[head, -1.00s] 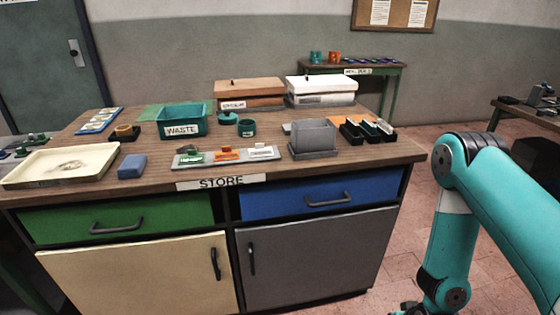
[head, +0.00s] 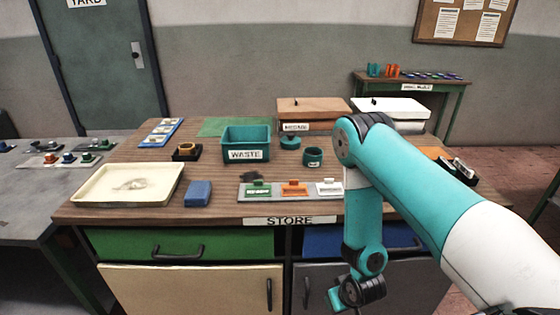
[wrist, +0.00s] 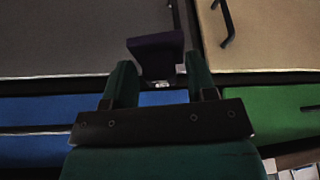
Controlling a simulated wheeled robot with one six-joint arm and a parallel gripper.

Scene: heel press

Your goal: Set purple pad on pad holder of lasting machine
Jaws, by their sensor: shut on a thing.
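My gripper (wrist: 158,88) is in the wrist view, with its two dark green fingers shut on a dark purple pad (wrist: 157,50). The pad sticks out past the fingertips and looks clear of the cabinet fronts behind it. In the head view only my arm shows, in front of the store bench; the gripper and pad are not visible there. I cannot make out the lasting machine or its pad holder in either view.
The store bench (head: 225,214) stands ahead, with a cream tray (head: 128,198), a blue block (head: 198,193), a teal waste bin (head: 246,140) and a grey plate of small coloured parts. A grey table (head: 30,205) is at left. Brick floor shows at right.

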